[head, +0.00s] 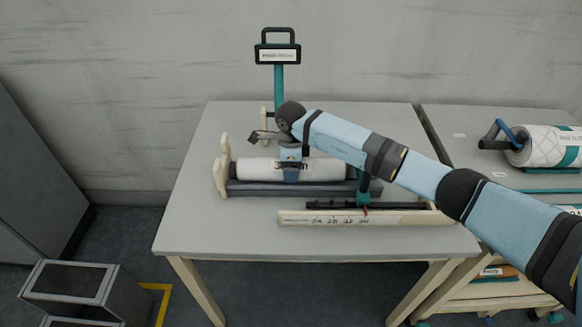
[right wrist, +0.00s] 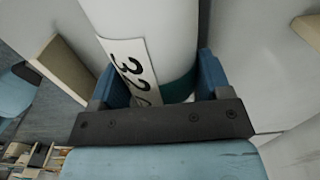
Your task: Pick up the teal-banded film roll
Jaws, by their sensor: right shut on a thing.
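The teal-banded film roll (head: 325,169) is a smooth white cylinder lying lengthwise at the dark cradle on the table. In the right wrist view the roll (right wrist: 160,40) shows a printed label starting "32" and a teal band (right wrist: 180,88). My right gripper (head: 291,172) reaches over it from the right and is shut on its middle; in the right wrist view its blue fingers (right wrist: 158,85) lie on both sides of the roll. I cannot tell whether the roll touches the cradle. My left gripper is not in view.
The grey table (head: 230,225) has a dark cradle (head: 270,189) with a cream end bracket (head: 222,168), a numbered cream bar (head: 400,217) in front, and a teal post with a sign (head: 278,56) behind. A quilted roll (head: 540,148) lies on the right-hand table. The table's front left is clear.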

